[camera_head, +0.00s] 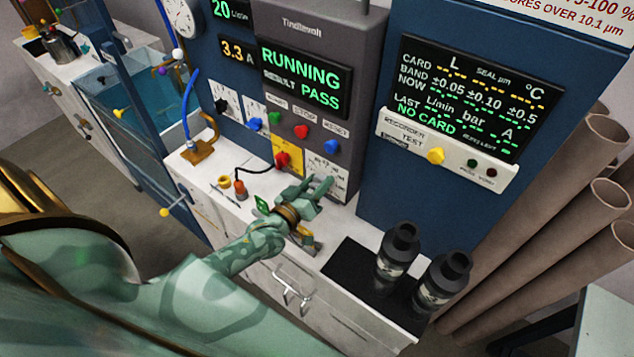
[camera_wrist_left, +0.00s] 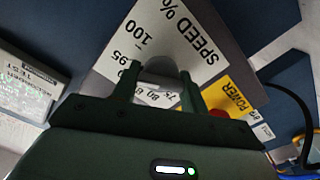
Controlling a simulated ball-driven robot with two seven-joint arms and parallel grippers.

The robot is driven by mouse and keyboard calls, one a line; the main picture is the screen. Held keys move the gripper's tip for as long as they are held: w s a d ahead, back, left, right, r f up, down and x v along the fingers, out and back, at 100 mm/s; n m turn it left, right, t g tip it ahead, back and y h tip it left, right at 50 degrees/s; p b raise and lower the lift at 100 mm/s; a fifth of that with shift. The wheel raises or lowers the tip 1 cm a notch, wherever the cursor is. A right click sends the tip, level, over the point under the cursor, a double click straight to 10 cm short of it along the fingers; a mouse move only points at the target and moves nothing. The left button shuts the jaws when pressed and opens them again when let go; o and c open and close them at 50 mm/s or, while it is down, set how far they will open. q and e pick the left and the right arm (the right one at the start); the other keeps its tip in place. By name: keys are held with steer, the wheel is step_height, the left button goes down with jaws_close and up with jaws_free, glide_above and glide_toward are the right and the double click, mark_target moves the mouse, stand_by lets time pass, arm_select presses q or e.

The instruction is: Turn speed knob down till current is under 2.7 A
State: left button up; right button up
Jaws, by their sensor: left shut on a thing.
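The current readout (camera_head: 237,49) in the head view shows 3.3 A. The pump controller (camera_head: 333,35) beside it reads RUNNING and RESULT PASS. In the left wrist view the speed plate (camera_wrist_left: 188,35) reads SPEED %, with marks for 100 and 95 visible. A dark grey, round speed knob (camera_wrist_left: 159,69) sits between the fingers of my left gripper (camera_wrist_left: 160,84), which is shut on it. In the head view my left gripper (camera_head: 318,187) reaches the lower front of the controller and hides the knob. My right gripper is not in view.
A red knob (camera_head: 282,159) on a yellow power plate sits just left of my gripper. Coloured buttons (camera_head: 301,131) are above. Two black cylinders (camera_head: 398,251) stand on a dark mat at right. A recorder panel (camera_head: 440,150) reads NO CARD.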

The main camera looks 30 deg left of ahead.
arm_select(q)
steer(key=o, duration=1)
steer(key=s, duration=0.5)
steer(key=s+a, duration=0.1)
steer(key=s, duration=1)
steer(key=shift+s+a, duration=0.15)
